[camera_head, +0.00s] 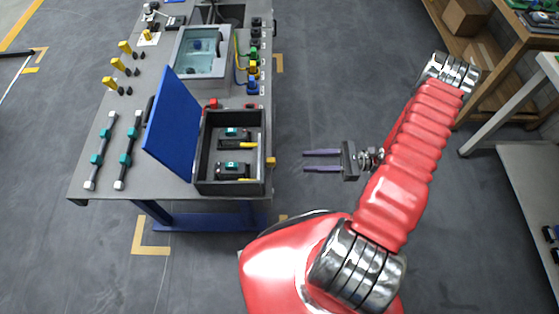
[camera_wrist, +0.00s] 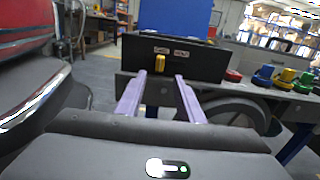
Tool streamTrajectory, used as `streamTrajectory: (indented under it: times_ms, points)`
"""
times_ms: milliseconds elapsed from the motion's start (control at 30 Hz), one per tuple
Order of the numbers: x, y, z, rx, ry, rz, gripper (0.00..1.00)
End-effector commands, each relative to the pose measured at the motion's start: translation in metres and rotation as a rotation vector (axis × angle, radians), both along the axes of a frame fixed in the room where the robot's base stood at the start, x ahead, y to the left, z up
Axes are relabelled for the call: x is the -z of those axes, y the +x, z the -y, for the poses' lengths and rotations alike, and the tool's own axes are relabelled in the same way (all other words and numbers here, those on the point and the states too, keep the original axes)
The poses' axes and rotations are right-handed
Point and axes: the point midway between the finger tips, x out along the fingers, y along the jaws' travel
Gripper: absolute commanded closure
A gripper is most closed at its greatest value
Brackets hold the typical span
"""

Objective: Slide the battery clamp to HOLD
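A dark box (camera_head: 199,165) with a raised blue lid (camera_head: 172,122) stands at the table's near right corner. It holds two black units with teal tops and yellow parts. A yellow handle (camera_head: 270,161) on the box's right outer wall looks like the battery clamp. In the wrist view this handle (camera_wrist: 160,63) is upright below two small white labels, too small to read; it hangs nearest the left one. My gripper (camera_head: 306,161) is open and empty, right of the handle with a clear gap. In the wrist view its fingertips (camera_wrist: 160,78) lie either side of the handle's line.
The grey table (camera_head: 82,180) also bears a grey tub (camera_head: 181,83) with clear liquid, rods and yellow posts. A row of coloured knobs (camera_head: 252,68) lines its right edge behind the box. Floor between table and arm is free. Shelves (camera_head: 470,55) stand far right.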

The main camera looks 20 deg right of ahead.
Motion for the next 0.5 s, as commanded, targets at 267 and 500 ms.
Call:
streamTrajectory:
  times_ms: [267,500]
  points:
    - [0.0,0.013,-0.041,-0.004,0.001,-0.002,0.66]
    - [0.0,0.024,-0.074,-0.004,0.0,-0.001,0.66]
